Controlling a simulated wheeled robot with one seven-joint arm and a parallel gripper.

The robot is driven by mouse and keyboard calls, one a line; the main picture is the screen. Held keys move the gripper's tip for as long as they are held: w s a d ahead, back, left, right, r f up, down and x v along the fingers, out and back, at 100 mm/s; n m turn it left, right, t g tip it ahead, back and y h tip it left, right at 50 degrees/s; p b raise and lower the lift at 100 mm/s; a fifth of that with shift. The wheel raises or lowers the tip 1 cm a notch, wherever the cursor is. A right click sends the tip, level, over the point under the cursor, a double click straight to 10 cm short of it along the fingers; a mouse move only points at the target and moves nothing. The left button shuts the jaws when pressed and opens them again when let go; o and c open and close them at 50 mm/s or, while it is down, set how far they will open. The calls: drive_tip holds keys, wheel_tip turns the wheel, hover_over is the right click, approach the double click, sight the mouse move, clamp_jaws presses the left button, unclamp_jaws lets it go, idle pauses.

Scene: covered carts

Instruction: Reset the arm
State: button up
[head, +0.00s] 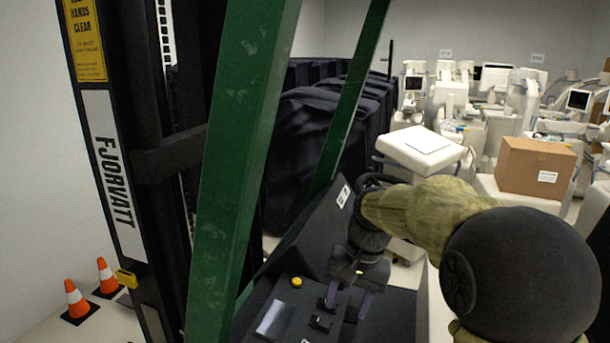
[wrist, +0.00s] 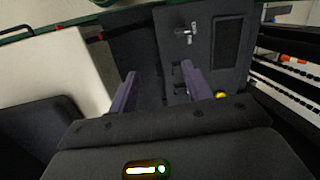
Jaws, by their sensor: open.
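My arm, in an olive sleeve, reaches in from the right of the head view, bent down toward a dark control panel (head: 385,318). My gripper (head: 347,301) points down over this panel, its two purple fingers spread apart. In the wrist view my gripper (wrist: 158,84) is open, with nothing seen held between the fingers. A small black control (head: 320,322) stands on the panel near the fingers; whether a finger touches it I cannot tell. A yellow button (head: 296,282) is left of the fingers in the head view; it also shows beside the right finger in the wrist view (wrist: 221,95).
Green posts (head: 245,150) and a black mast (head: 110,150) stand close on the left. Two orange cones (head: 76,298) are on the floor. Black covered carts (head: 310,150) stand behind. A cardboard box (head: 535,165) and white medical machines crowd the right.

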drive_tip(key=s+d+f+n+t+h+b, duration=0.1)
drive_tip(key=s+d+f, duration=0.5)
drive_tip(key=s+f, duration=0.6)
drive_tip(key=shift+s+d+f+n+t+h, duration=0.15)
drive_tip(key=shift+s+f+n+t+h, duration=0.35)
drive_tip(key=shift+n+t, duration=0.55)
drive_tip(key=shift+w, duration=0.1)
